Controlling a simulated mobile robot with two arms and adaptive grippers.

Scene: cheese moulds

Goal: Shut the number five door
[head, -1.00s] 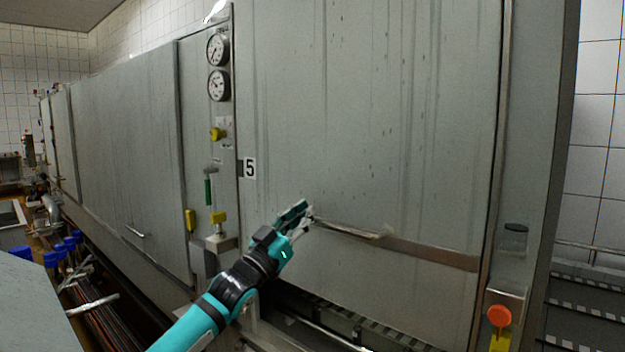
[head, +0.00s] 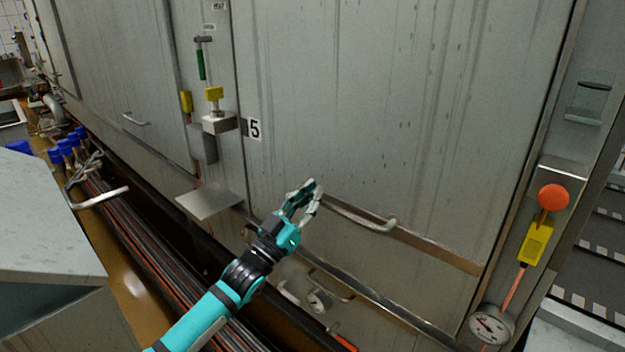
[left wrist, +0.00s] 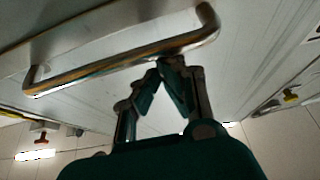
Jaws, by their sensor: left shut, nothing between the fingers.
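The door's bar handle (head: 362,216) sits low on the panel and crosses the left wrist view (left wrist: 120,62). My left gripper (head: 311,187) is shut and empty at the handle's left end. In the wrist view its fingertips (left wrist: 165,66) meet right by the bar; I cannot tell whether they touch it. My right gripper is out of view.
A small metal shelf (head: 209,203) juts out left of the door. A red button (head: 553,197) and another gauge (head: 487,326) are at the right. Pipes and blue-capped valves (head: 66,146) run along the left.

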